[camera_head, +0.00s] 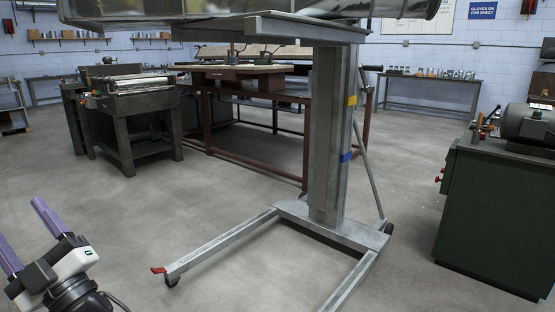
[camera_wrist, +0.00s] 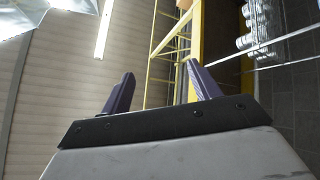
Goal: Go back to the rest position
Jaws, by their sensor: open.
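My gripper (camera_head: 28,236) is at the lower left of the head view, with its two purple fingers apart and nothing between them. In the wrist view my gripper (camera_wrist: 161,88) also shows open and empty, its fingers pointing away from the camera toward a ribbed wall and yellow rails. No object touches the fingers in either view.
A grey metal lift stand (camera_head: 328,140) with long floor legs holds shiny ductwork (camera_head: 200,8) at the top. A dark green machine (camera_head: 497,205) stands at right. A roller machine (camera_head: 137,88) and a brown-framed workbench (camera_head: 240,85) stand behind. Floor left of the stand is clear.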

